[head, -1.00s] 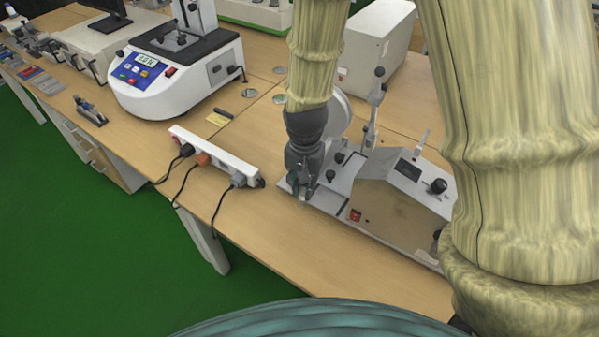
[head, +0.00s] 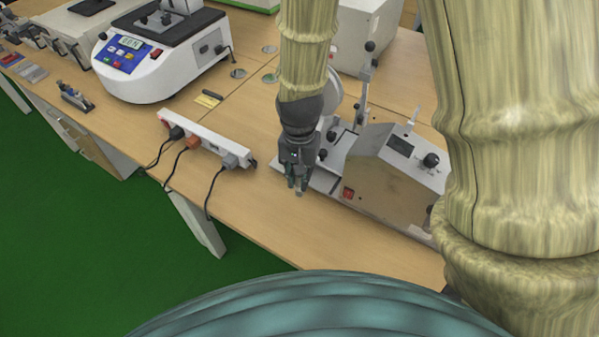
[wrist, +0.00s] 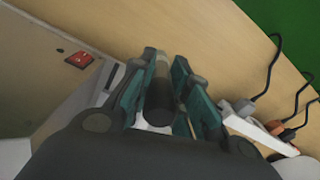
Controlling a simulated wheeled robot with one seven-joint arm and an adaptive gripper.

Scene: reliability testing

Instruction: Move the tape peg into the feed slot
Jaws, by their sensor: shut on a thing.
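My gripper (head: 297,186) points down at the left end of the grey test machine (head: 392,172), near the table's front edge. In the wrist view my gripper (wrist: 168,75) has its teal finger pads closed around a dark, cylindrical peg (wrist: 160,92) with a lighter tip. In the head view only a small light end of the peg (head: 299,193) shows below the fingers; the rest is hidden. The peg is held above the table, apart from the machine as far as I can see. I cannot pick out the feed slot in either view.
A white power strip (head: 208,140) with several plugs and cables lies left of my gripper. A white instrument with a blue panel (head: 160,55) stands further back left. The machine has a red switch (head: 347,193). Bare wooden table (head: 255,205) lies in front.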

